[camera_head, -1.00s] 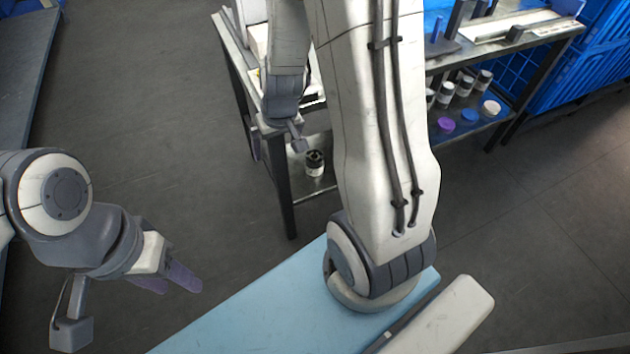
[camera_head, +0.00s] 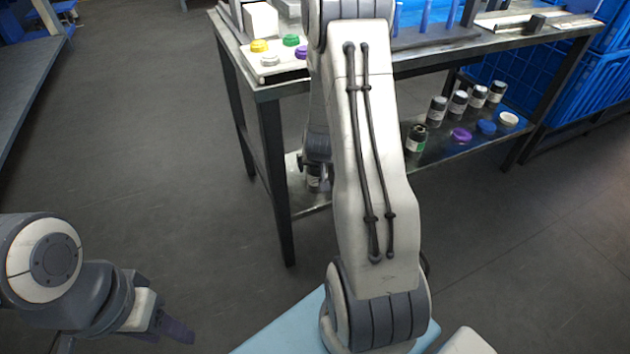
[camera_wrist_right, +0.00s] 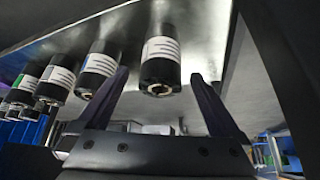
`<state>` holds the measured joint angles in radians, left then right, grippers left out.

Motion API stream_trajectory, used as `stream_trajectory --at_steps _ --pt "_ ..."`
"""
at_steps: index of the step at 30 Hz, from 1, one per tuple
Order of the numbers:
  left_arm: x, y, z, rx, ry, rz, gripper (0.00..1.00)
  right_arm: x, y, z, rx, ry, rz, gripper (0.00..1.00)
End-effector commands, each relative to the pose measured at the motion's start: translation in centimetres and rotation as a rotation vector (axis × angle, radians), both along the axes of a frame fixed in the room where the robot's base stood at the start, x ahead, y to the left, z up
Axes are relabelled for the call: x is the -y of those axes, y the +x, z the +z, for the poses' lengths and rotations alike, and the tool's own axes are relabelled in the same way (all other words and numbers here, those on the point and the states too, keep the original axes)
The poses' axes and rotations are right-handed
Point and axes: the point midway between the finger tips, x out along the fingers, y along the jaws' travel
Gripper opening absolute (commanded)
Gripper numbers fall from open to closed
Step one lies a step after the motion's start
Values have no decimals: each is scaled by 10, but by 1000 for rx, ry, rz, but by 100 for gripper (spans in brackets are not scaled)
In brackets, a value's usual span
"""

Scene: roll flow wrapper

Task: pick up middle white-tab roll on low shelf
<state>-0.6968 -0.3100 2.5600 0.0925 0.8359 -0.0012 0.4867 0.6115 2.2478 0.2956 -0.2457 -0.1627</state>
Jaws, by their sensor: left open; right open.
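Several dark rolls with white labels stand on the low metal shelf (camera_head: 445,154). One roll (camera_wrist_right: 160,58) is between the open fingers of my right gripper (camera_wrist_right: 159,76) in the right wrist view, apart from both fingers. A second roll (camera_wrist_right: 99,70) is just left of the left finger, and one with a green mark (camera_wrist_right: 53,78) is further left. I cannot tell which is the middle white-tab roll. In the head view my right gripper (camera_head: 316,168) is partly hidden by my arm, at a roll near the shelf's left end. My left gripper (camera_head: 166,322) is open and empty over the floor.
Purple (camera_head: 460,135), blue (camera_head: 486,127) and white (camera_head: 508,118) discs lie on the low shelf's right part. The upper tabletop (camera_head: 262,77) and the table leg (camera_head: 275,165) bound the reach. Blue crates (camera_head: 585,95) stand right.

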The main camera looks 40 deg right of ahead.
Motion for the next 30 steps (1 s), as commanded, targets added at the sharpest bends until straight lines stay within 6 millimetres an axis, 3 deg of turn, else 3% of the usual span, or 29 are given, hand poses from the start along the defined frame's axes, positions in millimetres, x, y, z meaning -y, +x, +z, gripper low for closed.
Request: stream_trajectory --at_steps 15,25,26,30 --pt "0 0 -41 0 0 1 50 18 27 -54 -2 1 1 100" --pt "0 0 -42 0 0 1 50 20 31 -57 -1 0 2 100" --pt "0 0 -42 0 0 1 50 20 31 -57 -1 0 2 92" --pt "0 0 -42 0 0 1 50 20 31 -57 -1 0 2 39"
